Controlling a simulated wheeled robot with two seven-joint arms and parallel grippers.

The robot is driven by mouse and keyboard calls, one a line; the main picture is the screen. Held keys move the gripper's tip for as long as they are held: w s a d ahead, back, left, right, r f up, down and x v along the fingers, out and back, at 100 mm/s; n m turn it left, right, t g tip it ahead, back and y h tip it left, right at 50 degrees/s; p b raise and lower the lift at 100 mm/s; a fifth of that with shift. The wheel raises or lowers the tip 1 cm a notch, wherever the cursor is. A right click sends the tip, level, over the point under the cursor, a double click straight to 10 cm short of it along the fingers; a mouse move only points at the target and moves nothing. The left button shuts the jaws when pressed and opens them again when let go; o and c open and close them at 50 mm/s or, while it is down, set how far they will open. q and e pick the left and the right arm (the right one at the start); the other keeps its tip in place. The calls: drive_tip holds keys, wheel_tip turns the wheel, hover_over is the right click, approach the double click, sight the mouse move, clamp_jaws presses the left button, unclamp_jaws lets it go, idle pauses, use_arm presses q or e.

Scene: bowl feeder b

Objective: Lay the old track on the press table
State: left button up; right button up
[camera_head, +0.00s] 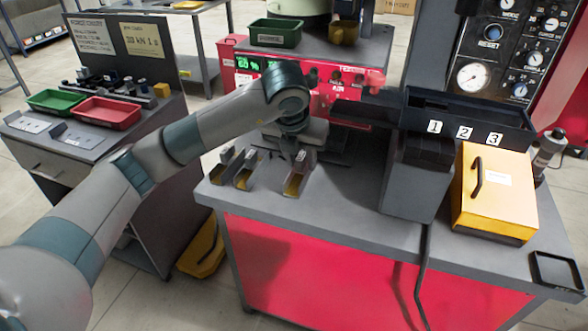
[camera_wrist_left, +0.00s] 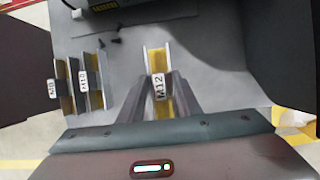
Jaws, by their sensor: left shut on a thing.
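A track labelled M12 (camera_wrist_left: 156,60), a grey channel with a yellow inside, lies between the fingers of my left gripper (camera_wrist_left: 157,100) in the wrist view. The gripper is shut on it. In the head view the left gripper (camera_head: 297,150) points down over the grey table top (camera_head: 340,215), and the held track (camera_head: 296,182) shows below it, at or just above the surface. Two similar tracks stand to its left, labelled M10 (camera_wrist_left: 93,80) and M8 (camera_wrist_left: 65,88). My right gripper is not in view.
A dark grey feeder with a tray marked 1, 2, 3 (camera_head: 470,115) and a yellow box (camera_head: 497,190) stand to the right. A red control panel (camera_head: 335,82) is behind. The table's front left is clear.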

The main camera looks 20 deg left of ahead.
sight(294, 172)
use_arm(q)
drive_tip(key=shift+w+a+f, duration=0.25)
drive_tip(key=shift+a+f, duration=0.05)
drive_tip(key=shift+a, duration=0.2)
drive_tip(key=shift+w+a+f, duration=0.2)
drive_tip(key=shift+a+f, duration=0.1)
drive_tip(key=shift+a, duration=0.15)
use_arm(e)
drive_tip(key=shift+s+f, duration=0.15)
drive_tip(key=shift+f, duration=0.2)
use_arm(q)
wheel_tip(294, 172, down, 4)
drive_tip(key=shift+r+p, duration=0.25)
drive_tip(key=shift+p, duration=0.3)
drive_tip(key=shift+f, duration=0.25)
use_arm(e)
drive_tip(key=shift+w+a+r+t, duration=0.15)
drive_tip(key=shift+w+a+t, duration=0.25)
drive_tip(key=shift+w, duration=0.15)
use_arm(q)
drive_tip(key=shift+f, duration=0.1)
